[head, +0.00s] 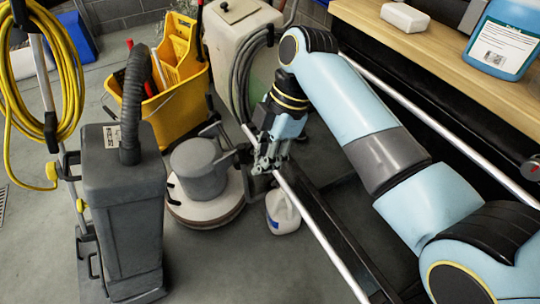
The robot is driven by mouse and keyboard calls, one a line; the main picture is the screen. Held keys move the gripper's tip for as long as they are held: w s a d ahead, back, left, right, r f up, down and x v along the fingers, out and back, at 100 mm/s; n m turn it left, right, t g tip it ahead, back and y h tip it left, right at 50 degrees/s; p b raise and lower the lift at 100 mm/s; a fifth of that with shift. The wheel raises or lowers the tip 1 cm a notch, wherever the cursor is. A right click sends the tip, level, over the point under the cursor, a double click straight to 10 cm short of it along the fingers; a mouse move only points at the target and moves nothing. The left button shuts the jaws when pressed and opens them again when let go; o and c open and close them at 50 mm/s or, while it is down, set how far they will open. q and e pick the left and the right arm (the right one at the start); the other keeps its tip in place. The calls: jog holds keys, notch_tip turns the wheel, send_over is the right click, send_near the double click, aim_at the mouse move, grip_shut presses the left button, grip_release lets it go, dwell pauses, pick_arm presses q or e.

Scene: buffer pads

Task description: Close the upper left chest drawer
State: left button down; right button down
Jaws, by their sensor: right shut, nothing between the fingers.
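The chest is black under a wooden top (448,45). A dark drawer (338,228) stands pulled out from it, with a long silver bar (320,240) along its front. Its inside is partly hidden behind my right arm. My right gripper (268,164) points down at the far end of the drawer front, close to the silver bar. Its fingers are shut with nothing between them. I cannot tell whether they touch the bar. My left gripper is out of view.
A grey floor machine (205,165) and a white jug (283,212) stand near the drawer front. A grey upright vacuum (125,205) and a yellow mop bucket (185,100) are to the left. A blue container (503,40) and a white block (404,17) sit on the chest top.

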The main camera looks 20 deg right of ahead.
notch_tip(320, 180, down, 7)
jog(key=d+b, duration=0.1)
jog(key=shift+d, duration=0.3)
jog(key=shift+f, duration=0.1)
jog(key=shift+w+d, duration=0.1)
jog(key=d, duration=0.5)
jog(key=d+p, duration=0.1)
jog(key=d, duration=0.2)
jog(key=shift+w+d, duration=0.15)
jog(key=shift+w, duration=0.2)
jog(key=b, duration=0.1)
send_over(334, 168)
jog(key=shift+d, duration=0.15)
